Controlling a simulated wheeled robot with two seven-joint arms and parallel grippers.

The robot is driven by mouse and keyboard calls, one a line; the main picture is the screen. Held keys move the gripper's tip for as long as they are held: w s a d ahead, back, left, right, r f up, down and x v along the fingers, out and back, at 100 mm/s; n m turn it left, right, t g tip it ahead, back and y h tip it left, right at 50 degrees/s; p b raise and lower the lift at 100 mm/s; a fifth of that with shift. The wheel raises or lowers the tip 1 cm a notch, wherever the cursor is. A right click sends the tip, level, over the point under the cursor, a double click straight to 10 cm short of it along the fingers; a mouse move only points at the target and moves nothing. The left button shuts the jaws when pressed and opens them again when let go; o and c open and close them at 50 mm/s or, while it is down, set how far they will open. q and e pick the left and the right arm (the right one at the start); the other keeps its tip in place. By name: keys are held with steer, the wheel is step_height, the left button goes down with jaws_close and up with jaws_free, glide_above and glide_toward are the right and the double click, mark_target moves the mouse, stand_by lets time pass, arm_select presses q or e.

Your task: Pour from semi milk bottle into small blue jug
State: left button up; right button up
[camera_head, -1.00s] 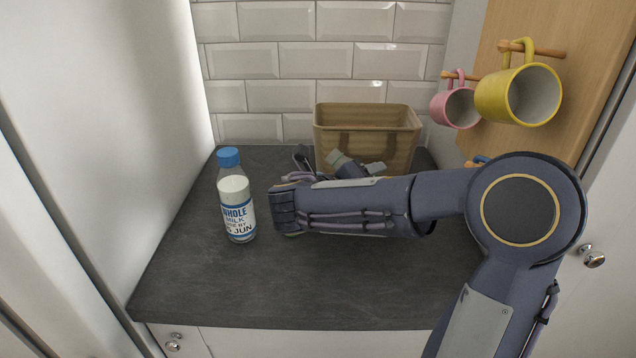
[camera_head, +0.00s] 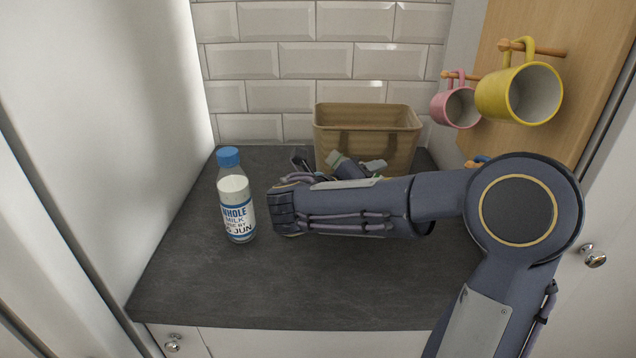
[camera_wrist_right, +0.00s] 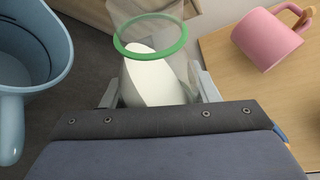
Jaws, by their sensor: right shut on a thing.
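My right gripper (camera_head: 357,167) is in front of the wicker basket in the head view, its arm coming in from the right. In the right wrist view the gripper (camera_wrist_right: 160,88) is shut on a clear bottle (camera_wrist_right: 152,62) with a green ring and white contents, taken as the semi milk bottle. Its far end is cut off by the picture's top. A light blue jug (camera_wrist_right: 28,50) with a handle stands at the left of that view, apart from the bottle. In the head view my arm hides the jug and most or all of the held bottle. My left gripper is not in view.
A whole milk bottle (camera_head: 237,205) with a blue cap stands upright left of my right wrist. The wicker basket (camera_head: 368,125) is at the back. A pink mug (camera_head: 456,108) and a yellow mug (camera_head: 520,95) hang at right. The front worktop (camera_head: 270,290) is clear.

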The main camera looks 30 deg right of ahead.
steer(key=shift+s+d+r+n+h, duration=0.1)
steer(key=shift+r+n+h, duration=0.3)
steer(key=shift+r+n, duration=0.45)
stand_by(0.6)
steer(key=shift+p, duration=0.95)
steer(key=shift+w+a+n+h+p, duration=0.25)
steer(key=shift+n+p, duration=0.4)
steer(key=shift+p, duration=0.6)
steer(key=shift+w+r+p, duration=0.1)
steer(key=shift+p, duration=0.6)
stand_by(0.6)
